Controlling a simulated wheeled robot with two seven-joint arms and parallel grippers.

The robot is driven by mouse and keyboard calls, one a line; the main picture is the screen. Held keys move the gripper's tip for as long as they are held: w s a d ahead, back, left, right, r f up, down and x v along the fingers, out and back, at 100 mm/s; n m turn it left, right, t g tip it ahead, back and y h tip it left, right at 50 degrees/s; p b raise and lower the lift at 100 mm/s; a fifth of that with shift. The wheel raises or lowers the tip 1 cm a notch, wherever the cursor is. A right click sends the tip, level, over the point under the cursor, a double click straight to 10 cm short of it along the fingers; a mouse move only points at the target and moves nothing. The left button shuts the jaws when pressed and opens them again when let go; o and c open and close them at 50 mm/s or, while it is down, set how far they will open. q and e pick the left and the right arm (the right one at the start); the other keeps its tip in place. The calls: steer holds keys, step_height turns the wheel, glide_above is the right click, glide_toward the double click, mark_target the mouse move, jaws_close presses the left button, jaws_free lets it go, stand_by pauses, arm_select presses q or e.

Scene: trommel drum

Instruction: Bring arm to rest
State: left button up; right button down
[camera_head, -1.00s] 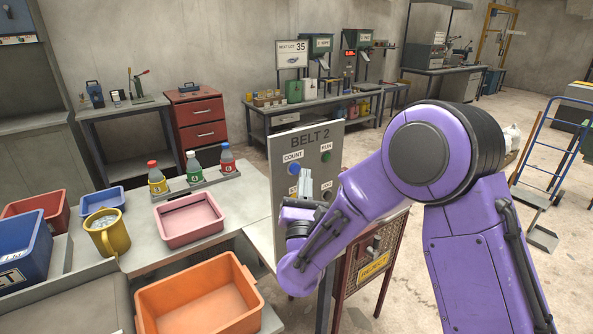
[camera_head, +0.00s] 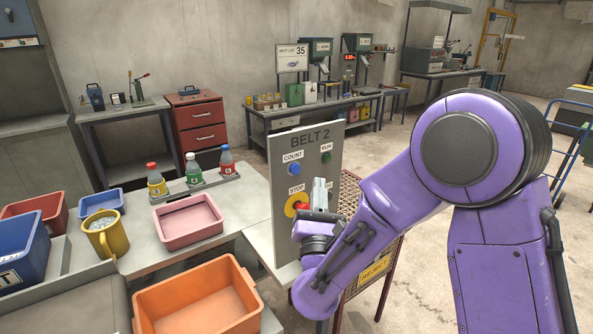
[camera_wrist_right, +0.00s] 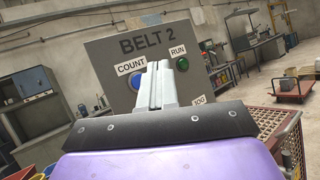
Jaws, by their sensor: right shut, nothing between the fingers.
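My right arm, purple, comes in from the right in the head view. Its gripper (camera_head: 319,194) is shut and empty, in front of the lower part of the grey BELT 2 panel (camera_head: 284,150). The panel shows a blue COUNT button (camera_head: 294,169), a green RUN button (camera_head: 326,157) and a red STOP button (camera_head: 296,205) on a yellow ring. My arm hides the lower right of the panel. In the right wrist view the shut fingers (camera_wrist_right: 159,68) point up at the panel, between the COUNT and RUN buttons; whether they touch it I cannot tell. My left gripper is out of view.
A red mesh reject cage (camera_head: 348,196) stands behind my forearm. Open floor lies behind the panel.

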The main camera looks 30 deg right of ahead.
stand_by(0.3)
step_height(320, 180, down, 25)
steer(key=s+a+n+g+y, duration=0.1)
steer(key=n+g+y, duration=0.3)
steer(key=n, duration=1.2)
steer(key=s+a+n+g+y, duration=0.1)
steer(key=a+n+g+y, duration=0.3)
steer(key=n, duration=1.1)
steer(key=s+d+f+n+g, duration=0.2)
steer(key=s+f+n+g, duration=0.1)
steer(key=s+f, duration=0.8)
steer(key=s+d+f+n+g+y, duration=0.1)
steer(key=s+f+n+g, duration=0.3)
steer(key=s+f, duration=0.7)
steer(key=s+d+g+b, duration=0.1)
steer(key=s, duration=0.3)
steer(key=shift+g, duration=0.3)
steer(key=shift+f, duration=0.1)
